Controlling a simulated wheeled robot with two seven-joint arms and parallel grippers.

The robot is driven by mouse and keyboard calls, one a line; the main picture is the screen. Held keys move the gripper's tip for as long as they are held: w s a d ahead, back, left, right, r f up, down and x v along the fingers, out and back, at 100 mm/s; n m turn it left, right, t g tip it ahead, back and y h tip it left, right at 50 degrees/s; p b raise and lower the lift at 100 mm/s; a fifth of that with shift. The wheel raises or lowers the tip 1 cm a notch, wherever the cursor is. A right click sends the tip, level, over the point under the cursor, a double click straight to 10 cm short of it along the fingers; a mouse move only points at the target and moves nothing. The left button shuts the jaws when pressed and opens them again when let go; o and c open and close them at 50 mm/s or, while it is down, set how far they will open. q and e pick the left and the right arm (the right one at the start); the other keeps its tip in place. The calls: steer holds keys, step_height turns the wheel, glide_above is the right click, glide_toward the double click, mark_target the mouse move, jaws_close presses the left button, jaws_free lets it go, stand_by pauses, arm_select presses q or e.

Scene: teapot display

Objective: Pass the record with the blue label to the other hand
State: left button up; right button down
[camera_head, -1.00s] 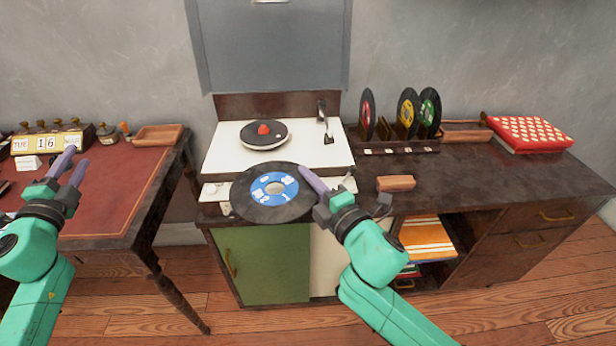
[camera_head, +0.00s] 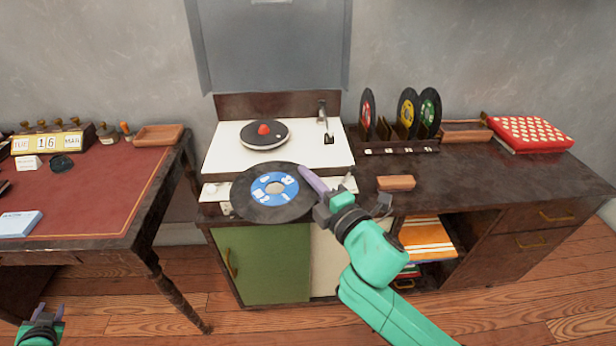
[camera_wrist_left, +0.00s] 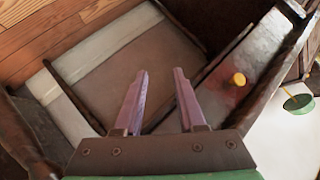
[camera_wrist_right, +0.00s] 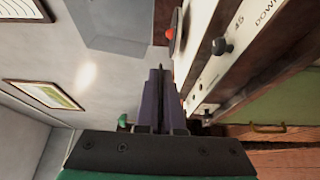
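The black record with the blue label (camera_head: 262,190) is held in front of the turntable, its label facing up toward the head camera. My right gripper (camera_head: 306,174) is shut on the record's right edge. In the right wrist view, my right gripper's fingers (camera_wrist_right: 161,75) are close together with the thin record edge-on between them. My left gripper (camera_head: 46,310) is low at the bottom left corner of the head view, well away from the record. In the left wrist view, my left gripper's fingers (camera_wrist_left: 160,75) are apart with nothing between them.
The turntable (camera_head: 225,150) stands behind the record. Several records stand in a dark rack (camera_head: 400,147) to the right. A wooden block (camera_head: 395,183) and a red dotted case (camera_head: 530,133) are on the cabinet. A red-topped desk (camera_head: 110,190) is at left, with a gap between it and the cabinet.

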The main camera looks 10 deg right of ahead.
arm_select(q)
steer(key=s+d+f+g+h, duration=0.1)
steer(key=s+d+f, duration=0.2)
steer(key=d+f, duration=0.3)
steer(key=s+d+f+g+h, duration=0.2)
steer(key=s+d+f, duration=0.2)
steer(key=f, duration=0.4)
steer(key=s+d+f+g+h, duration=0.2)
steer(key=s+d+f, duration=0.6)
steer(key=s+d, duration=0.4)
steer(key=s+d+f+g+h, duration=0.2)
steer(key=s+d+f+g, duration=0.2)
steer(key=s+d+f, duration=0.3)
steer(key=s+d, duration=0.5)
steer(key=d, duration=0.2)
steer(key=shift+d+f+m, duration=0.2)
steer(key=shift+f+m, duration=0.1)
steer(key=shift+f, duration=0.1)
steer(key=shift+s, duration=0.1)
